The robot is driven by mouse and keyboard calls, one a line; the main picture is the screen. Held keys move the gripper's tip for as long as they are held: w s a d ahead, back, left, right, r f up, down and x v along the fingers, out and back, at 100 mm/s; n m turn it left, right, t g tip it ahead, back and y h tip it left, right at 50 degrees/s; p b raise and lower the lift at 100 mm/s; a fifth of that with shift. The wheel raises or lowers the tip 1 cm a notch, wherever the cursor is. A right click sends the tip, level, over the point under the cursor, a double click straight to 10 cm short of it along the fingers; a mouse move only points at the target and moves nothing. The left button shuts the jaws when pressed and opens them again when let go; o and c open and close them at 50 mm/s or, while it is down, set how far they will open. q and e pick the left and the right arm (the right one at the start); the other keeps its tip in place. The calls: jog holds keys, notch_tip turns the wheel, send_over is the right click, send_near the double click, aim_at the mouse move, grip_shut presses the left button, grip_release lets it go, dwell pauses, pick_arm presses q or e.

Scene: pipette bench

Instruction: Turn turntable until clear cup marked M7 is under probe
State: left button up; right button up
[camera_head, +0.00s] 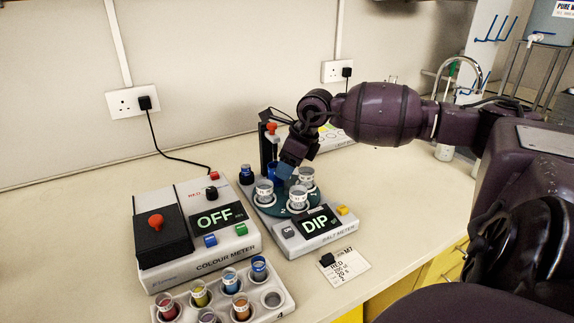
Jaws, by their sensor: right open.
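The salt meter (325,238) stands mid-bench, its screen reading DIP. On it is a teal turntable (282,212) with clear cups in white collars: one at the left (264,189), one at the front (298,199) and one at the back right (306,177). Their markings are too small to read. A black post (268,150) with a red-topped part (271,128), apparently the probe, rises behind the turntable. My right gripper (286,170) is open, pointing down at the back of the turntable among the cups. It hides part of the rim; contact cannot be told. My left gripper is not in view.
The colour meter (222,262), reading OFF, stands at the left. A rack (284,308) of coloured cups is in front of it. A card marked M7 (350,272) lies at the front right. Another meter (338,140) is behind my right arm. Bench at far left is clear.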

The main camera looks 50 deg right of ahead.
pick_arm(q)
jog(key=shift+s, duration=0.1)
pick_arm(e)
grip_shut()
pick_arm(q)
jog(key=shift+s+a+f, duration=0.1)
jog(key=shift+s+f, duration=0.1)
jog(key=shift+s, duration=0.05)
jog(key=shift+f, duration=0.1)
pick_arm(e)
jog(key=shift+n, duration=0.3)
jog(key=shift+n+y, duration=0.3)
jog(key=shift+n, duration=0.3)
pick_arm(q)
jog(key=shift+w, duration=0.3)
pick_arm(e)
jog(key=shift+n+g, duration=0.4)
jog(key=shift+n, duration=0.3)
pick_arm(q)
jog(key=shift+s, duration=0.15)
pick_arm(e)
grip_release()
